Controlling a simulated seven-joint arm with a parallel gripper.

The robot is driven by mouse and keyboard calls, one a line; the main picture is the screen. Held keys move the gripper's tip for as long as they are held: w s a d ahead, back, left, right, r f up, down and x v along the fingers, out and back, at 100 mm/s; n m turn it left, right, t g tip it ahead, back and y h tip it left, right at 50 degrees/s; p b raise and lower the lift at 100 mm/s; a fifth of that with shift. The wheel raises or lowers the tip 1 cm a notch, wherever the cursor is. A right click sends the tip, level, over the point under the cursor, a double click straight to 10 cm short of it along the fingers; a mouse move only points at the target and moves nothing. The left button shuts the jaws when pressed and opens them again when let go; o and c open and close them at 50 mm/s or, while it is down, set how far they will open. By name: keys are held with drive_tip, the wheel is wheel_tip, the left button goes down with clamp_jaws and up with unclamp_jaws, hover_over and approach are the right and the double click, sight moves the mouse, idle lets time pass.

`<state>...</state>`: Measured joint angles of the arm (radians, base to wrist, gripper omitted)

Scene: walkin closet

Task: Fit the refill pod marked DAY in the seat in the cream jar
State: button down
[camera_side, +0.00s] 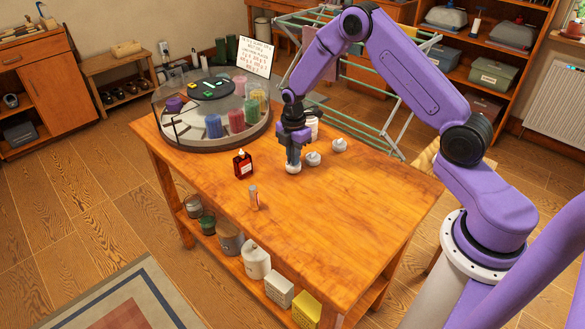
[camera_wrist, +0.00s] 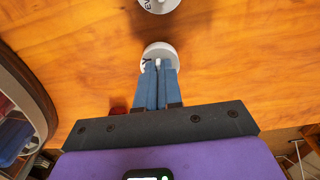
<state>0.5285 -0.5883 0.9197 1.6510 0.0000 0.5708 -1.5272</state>
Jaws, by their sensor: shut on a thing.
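My gripper (camera_side: 293,160) points down over the wooden table and is shut on a small white round pod (camera_side: 293,169). In the wrist view the fingers (camera_wrist: 159,68) cover part of this pod (camera_wrist: 158,49); a dark letter like Y shows at its edge, the rest of its marking is hidden. I cannot tell whether it touches the table. A second white pod (camera_side: 313,159) stands to the right; its marking begins with EV in the wrist view (camera_wrist: 158,4). A third pod (camera_side: 339,145) is farther right. A white container (camera_side: 312,126) is partly hidden behind my gripper; I cannot tell if it is the cream jar.
A dark red bottle (camera_side: 243,164) and a small tube (camera_side: 253,198) stand to the front left. A round glass-sided carousel (camera_side: 181,141) with coloured cylinders fills the table's far left, with a text card (camera_side: 240,52) behind. The table's right front is clear.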

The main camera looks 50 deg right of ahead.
drive_tip(key=shift+r, duration=1.95)
idle(0.9)
drive_tip(key=w+d+r, duration=0.4)
drive_tip(key=d+r, duration=0.1)
drive_tip(key=d, duration=0.3)
drive_tip(key=w+d+r, duration=0.5)
drive_tip(key=d, duration=0.3)
drive_tip(key=shift+n, duration=0.3)
drive_tip(key=shift+s+d+f, duration=0.1)
drive_tip(key=shift+d+f, duration=0.05)
drive_tip(key=shift+f, duration=1.1)
drive_tip(key=shift+d+f, duration=0.1)
drive_tip(key=shift+f, duration=1.15)
drive_tip(key=shift+f, duration=1.1)
